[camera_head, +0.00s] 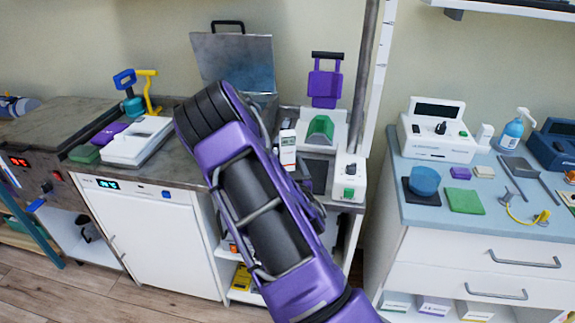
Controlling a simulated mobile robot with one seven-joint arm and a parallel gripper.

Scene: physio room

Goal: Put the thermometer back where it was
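A small white device with a small display and a red mark (288,150), which may be the thermometer, shows upright just right of my purple arm, over the counter at the middle. My arm hides part of its left side. I cannot tell whether it stands on the counter or is held. My gripper is not visible; my own arm covers the area where its fingers may be.
A grey metal box with a raised lid (236,62) stands behind my arm. A white device with a green top (320,128) and a white box with a green button (348,178) stand right of it. A white scale-like device (136,142) is left. The blue-topped cabinet (420,212) holds several items.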

